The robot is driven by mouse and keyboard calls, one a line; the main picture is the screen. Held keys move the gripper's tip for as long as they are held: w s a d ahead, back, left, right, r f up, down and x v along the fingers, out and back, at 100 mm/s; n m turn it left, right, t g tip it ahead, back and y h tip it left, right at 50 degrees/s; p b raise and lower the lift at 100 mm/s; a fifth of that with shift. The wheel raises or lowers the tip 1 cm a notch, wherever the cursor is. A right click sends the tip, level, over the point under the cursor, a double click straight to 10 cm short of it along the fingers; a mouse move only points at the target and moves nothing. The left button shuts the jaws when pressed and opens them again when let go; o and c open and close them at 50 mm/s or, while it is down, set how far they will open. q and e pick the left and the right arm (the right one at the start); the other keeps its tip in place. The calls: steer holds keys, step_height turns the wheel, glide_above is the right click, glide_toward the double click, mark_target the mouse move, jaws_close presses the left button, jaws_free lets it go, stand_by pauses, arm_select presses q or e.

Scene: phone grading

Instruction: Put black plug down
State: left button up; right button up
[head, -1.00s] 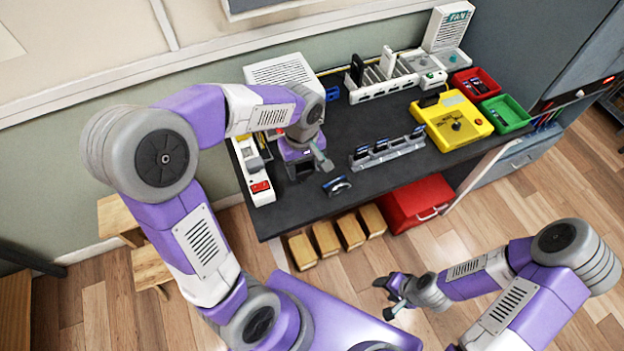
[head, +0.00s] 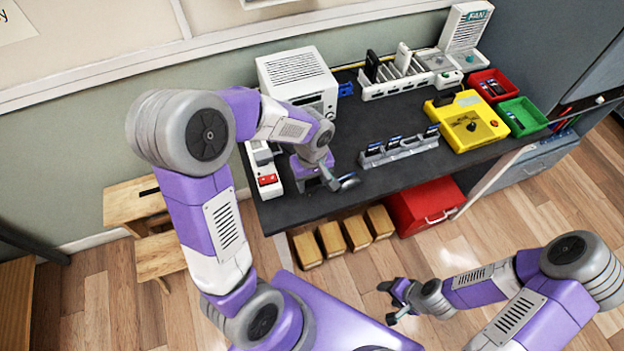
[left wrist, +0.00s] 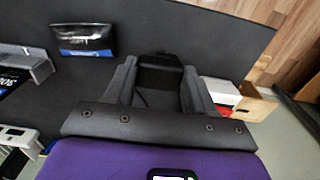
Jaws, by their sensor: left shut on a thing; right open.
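My left gripper (head: 318,182) is over the left part of the dark table, near its front edge. In the left wrist view, its two fingers (left wrist: 160,88) are shut on the black plug (left wrist: 160,75), which sits between them over the dark tabletop. Whether the plug touches the table I cannot tell. In the head view the plug is hidden by the gripper. My right gripper (head: 395,301) is open and empty, out over the floor in front of the table.
A small dark phone-like item with a blue part (left wrist: 83,40) lies beside the gripper. A white power strip with a red switch (head: 268,180) lies along the table's left edge. A grey rack with phones (head: 400,150), a white oven-like box (head: 298,80) and a yellow fixture (head: 467,124) stand further off.

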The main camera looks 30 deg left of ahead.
mark_target(312, 184)
arm_select(q)
steer(key=shift+f+b, duration=0.5)
steer(key=shift+f, duration=0.15)
steer(key=o, duration=1.2)
steer(key=shift+r, duration=0.1)
steer(key=shift+r+p, duration=0.6)
steer(key=shift+p, duration=0.05)
step_height(312, 184, up, 12)
steer(key=p, duration=0.3)
